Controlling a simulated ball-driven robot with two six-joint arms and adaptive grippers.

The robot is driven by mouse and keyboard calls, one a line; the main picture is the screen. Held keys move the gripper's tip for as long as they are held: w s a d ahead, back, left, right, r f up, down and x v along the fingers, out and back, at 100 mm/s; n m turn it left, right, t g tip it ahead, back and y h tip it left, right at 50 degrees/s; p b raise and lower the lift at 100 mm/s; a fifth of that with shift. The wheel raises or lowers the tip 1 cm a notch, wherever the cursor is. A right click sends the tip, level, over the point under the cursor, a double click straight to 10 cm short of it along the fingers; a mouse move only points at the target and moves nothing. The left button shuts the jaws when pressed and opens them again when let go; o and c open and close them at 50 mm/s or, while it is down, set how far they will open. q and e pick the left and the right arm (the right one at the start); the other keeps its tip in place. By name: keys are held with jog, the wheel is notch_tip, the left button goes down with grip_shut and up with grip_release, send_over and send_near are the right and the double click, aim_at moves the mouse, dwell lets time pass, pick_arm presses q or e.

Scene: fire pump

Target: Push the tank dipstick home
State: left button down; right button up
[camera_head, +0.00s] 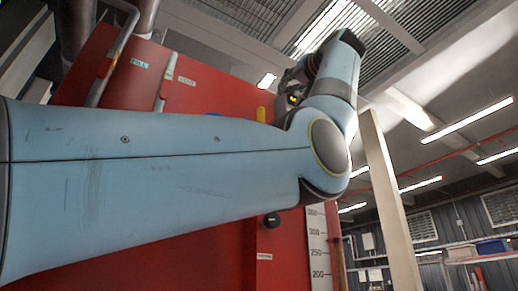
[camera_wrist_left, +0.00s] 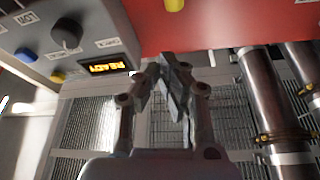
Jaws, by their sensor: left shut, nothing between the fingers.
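The red tank (camera_head: 170,85) fills the left and middle of the head view, largely behind my left arm. A small yellow upright piece (camera_head: 261,114) shows at its face above my arm. A yellow rounded end (camera_wrist_left: 175,4) shows at the top edge of the wrist view. Either may be the dipstick's handle, but I cannot tell for sure. My left gripper (camera_wrist_left: 173,68) is shut and empty, its fingertips together below that yellow end and apart from it in the picture. In the head view, the wrist mostly hides the gripper. My right gripper is not in view.
A grey control panel (camera_wrist_left: 50,40) with knobs and a lit READY display (camera_wrist_left: 103,66) stands left of the fingers in the wrist view. Dark pipes (camera_wrist_left: 265,95) run at right. The head view shows a level scale (camera_head: 318,250) and a pale post (camera_head: 388,195).

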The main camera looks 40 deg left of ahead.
pick_arm(q)
jog(key=w+a+p, duration=0.2)
jog(key=a+p, duration=0.1)
jog(key=a, duration=0.4)
jog(key=shift+w+a+r, duration=0.15)
jog(key=shift+w+r, duration=0.1)
jog(key=shift+w, duration=0.1)
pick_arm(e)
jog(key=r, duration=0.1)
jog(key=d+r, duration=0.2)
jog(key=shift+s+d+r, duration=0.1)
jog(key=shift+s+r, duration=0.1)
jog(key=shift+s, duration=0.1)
